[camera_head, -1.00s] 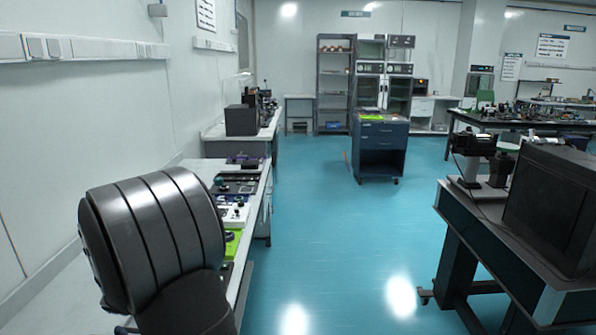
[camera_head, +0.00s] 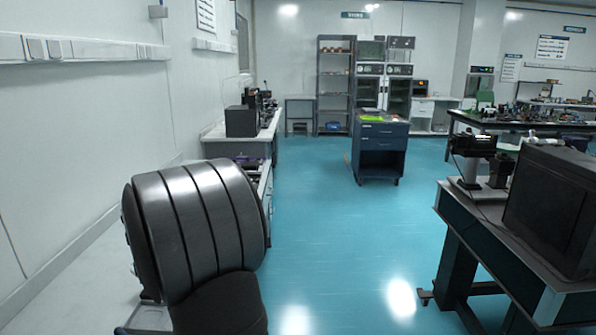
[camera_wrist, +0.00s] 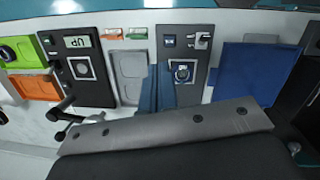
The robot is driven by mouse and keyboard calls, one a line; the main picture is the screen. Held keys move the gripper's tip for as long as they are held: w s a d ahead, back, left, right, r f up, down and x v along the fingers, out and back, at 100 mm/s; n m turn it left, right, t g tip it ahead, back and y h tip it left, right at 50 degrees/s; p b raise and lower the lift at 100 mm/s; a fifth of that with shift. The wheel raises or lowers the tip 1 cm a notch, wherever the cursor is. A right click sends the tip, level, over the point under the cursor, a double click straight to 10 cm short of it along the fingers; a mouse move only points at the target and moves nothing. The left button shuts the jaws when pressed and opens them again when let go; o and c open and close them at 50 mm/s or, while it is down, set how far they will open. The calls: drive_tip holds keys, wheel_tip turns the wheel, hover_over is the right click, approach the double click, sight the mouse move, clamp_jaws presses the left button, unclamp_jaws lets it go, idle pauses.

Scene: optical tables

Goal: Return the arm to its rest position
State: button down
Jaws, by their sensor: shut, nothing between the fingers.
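My arm's black ribbed link fills the lower left of the head view, in front of the left bench (camera_head: 265,190). My gripper is hidden in that view. In the wrist view, my gripper (camera_wrist: 157,86) shows as two narrow blue fingers close together, past the grey plate at the bottom. It is shut and empty. Behind the fingers is a bench top with a grey tray (camera_wrist: 128,75) and a dark panel with a round knob (camera_wrist: 183,71).
The wrist view also shows a black panel marked UP (camera_wrist: 82,65), an orange tray (camera_wrist: 35,87), a green piece (camera_wrist: 22,50) and a blue plate (camera_wrist: 253,75). A blue cabinet (camera_head: 380,150) stands mid-room. A right-hand table (camera_head: 480,235) holds equipment. Open floor lies between.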

wheel_tip(320, 180, down, 6)
drive_tip(key=a+m+g+y, duration=0.1)
drive_tip(key=m, duration=0.2)
wheel_tip(320, 180, up, 8)
drive_tip(key=shift+r, duration=0.25)
drive_tip(key=c, duration=2.2)
unclamp_jaws()
drive_tip(key=shift+s+a, duration=0.1)
drive_tip(key=shift+a, duration=0.05)
drive_tip(key=c, duration=1.8)
unclamp_jaws()
drive_tip(key=o, duration=1.8)
drive_tip(key=s+d+r+y, duration=0.1)
drive_tip(key=d+r, duration=0.1)
drive_tip(key=d, duration=0.4)
drive_tip(key=s+d+r+y, duration=0.2)
drive_tip(key=d, duration=0.5)
drive_tip(key=shift+s+r+g, duration=0.3)
drive_tip(key=shift+r+g, duration=0.05)
drive_tip(key=shift+g, duration=0.05)
drive_tip(key=s+d+r+y, duration=0.3)
drive_tip(key=s+d, duration=0.2)
drive_tip(key=d, duration=0.1)
drive_tip(key=x, duration=1)
drive_tip(key=shift+w+t, duration=0.4)
drive_tip(key=shift+w, duration=0.05)
